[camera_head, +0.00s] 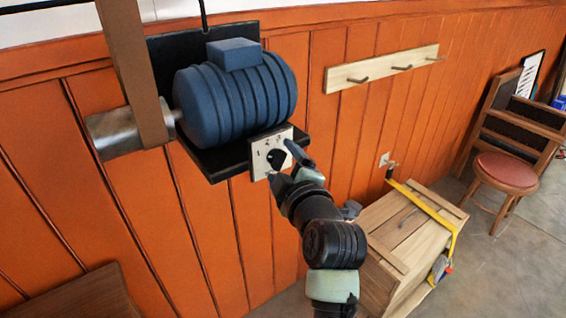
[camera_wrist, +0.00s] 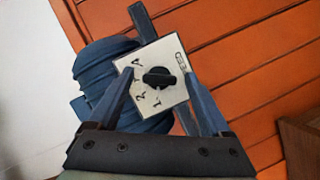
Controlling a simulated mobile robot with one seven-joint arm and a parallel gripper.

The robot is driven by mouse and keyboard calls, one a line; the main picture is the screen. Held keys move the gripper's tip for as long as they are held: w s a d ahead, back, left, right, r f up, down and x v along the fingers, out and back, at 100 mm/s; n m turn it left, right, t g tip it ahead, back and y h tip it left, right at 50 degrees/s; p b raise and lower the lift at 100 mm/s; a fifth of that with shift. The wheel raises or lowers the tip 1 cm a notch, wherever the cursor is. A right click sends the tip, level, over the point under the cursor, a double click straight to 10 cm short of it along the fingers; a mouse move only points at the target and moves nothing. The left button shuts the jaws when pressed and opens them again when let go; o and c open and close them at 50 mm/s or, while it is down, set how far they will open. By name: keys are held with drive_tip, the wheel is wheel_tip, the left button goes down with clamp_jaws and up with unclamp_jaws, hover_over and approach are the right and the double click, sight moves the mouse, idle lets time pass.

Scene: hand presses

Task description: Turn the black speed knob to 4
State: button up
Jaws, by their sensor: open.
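The black speed knob (camera_head: 275,157) sits in the middle of a white square dial plate (camera_head: 258,170) below the blue motor. In the wrist view the knob (camera_wrist: 158,77) is a dark bar lying nearly level across the white plate (camera_wrist: 172,56), with numbers along the plate's left and lower sides. Which number it points at is not clear. My gripper (camera_head: 283,163) is at the plate with its fingers apart. In the wrist view the gripper (camera_wrist: 160,76) has one finger on each side of the knob, with gaps between; nothing is held.
The ribbed blue motor (camera_head: 235,98) sits on a black shelf (camera_head: 215,160) on the orange panelled wall. A brown belt (camera_head: 135,70) runs over a metal pulley (camera_head: 115,135) at left. A wooden crate (camera_head: 385,255) stands below right, with a stool (camera_head: 505,172) beyond.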

clamp_jaws()
idle(0.3)
drive_tip(key=shift+r, duration=0.1)
drive_tip(key=m+g+y+p, duration=0.1)
drive_tip(key=m+g, duration=0.1)
drive_tip(key=m, duration=0.1)
drive_tip(key=shift+d+r+m+p, duration=0.1)
drive_tip(key=shift+m+p, duration=0.25)
drive_tip(key=shift+m, duration=0.05)
drive_tip(key=m+g+y, duration=0.1)
drive_tip(key=m, duration=0.1)
drive_tip(key=m+g+y+p, duration=0.1)
drive_tip(key=m, duration=0.1)
drive_tip(key=shift+w+d, duration=0.1)
drive_tip(key=shift+w, duration=0.05)
drive_tip(key=m+y, duration=0.1)
drive_tip(key=m, duration=0.1)
drive_tip(key=m+g+y, duration=0.1)
drive_tip(key=m+y, duration=0.1)
drive_tip(key=shift+d+m+g+b, duration=0.1)
drive_tip(key=shift+m+g+b, duration=0.2)
drive_tip(key=shift+m+b, duration=0.1)
drive_tip(key=m+y, duration=0.1)
drive_tip(key=m, duration=0.1)
drive_tip(key=m+y+b, duration=0.1)
drive_tip(key=m, duration=0.1)
drive_tip(key=shift+w+f+g+y, duration=0.1)
drive_tip(key=shift+f+g+y, duration=0.1)
drive_tip(key=shift+g+y, duration=0.15)
idle(0.3)
